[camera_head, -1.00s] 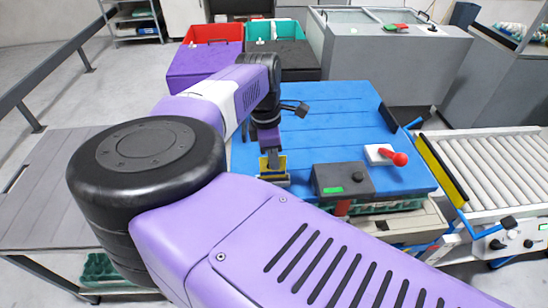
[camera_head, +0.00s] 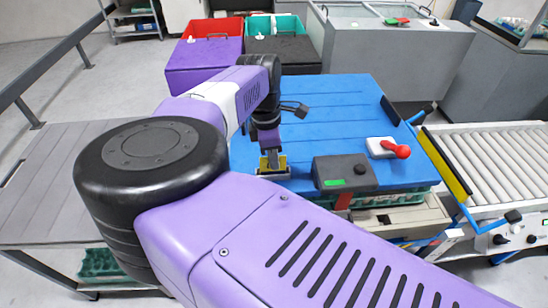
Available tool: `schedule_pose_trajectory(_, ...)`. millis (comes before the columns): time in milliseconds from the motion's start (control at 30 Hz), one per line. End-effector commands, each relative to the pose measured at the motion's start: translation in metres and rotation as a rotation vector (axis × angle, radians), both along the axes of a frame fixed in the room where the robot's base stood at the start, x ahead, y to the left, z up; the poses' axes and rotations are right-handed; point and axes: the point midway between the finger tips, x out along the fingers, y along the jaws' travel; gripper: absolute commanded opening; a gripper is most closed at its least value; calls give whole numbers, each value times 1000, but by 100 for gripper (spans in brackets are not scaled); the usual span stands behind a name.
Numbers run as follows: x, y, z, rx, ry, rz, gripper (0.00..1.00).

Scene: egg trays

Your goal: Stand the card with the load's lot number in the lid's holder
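The blue lid (camera_head: 335,105) lies flat over a green crate at the centre of the head view. My gripper (camera_head: 271,163) points down at the lid's front left part. Yellow parts show around its tips, too small to tell whether they are fingers or a held piece. A small grey and yellow piece (camera_head: 273,174), which looks like the lid's holder, is right below the tips. I cannot make out a card or any lot number. Whether the fingers are open or shut is not clear.
A dark box with a green display (camera_head: 345,173) and a red-handled white device (camera_head: 388,148) are on the lid's front and right. A roller conveyor (camera_head: 500,165) stands right. Red (camera_head: 215,27) and teal (camera_head: 272,27) bins stand behind. A grey table (camera_head: 45,200) is left.

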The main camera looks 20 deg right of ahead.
Motion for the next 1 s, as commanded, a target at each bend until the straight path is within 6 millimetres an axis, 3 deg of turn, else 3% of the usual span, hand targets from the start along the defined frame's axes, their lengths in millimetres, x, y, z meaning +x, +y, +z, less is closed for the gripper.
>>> schedule_pose_trajectory(200,0,0,0,0,0,0,0)
schedule_pose_trajectory(333,0,0,0,0,0,0,29)
schedule_pose_trajectory(700,1,1,4,-1,-2,0,29)
schedule_pose_trajectory(1000,3,6,47,1,-3,0,29)
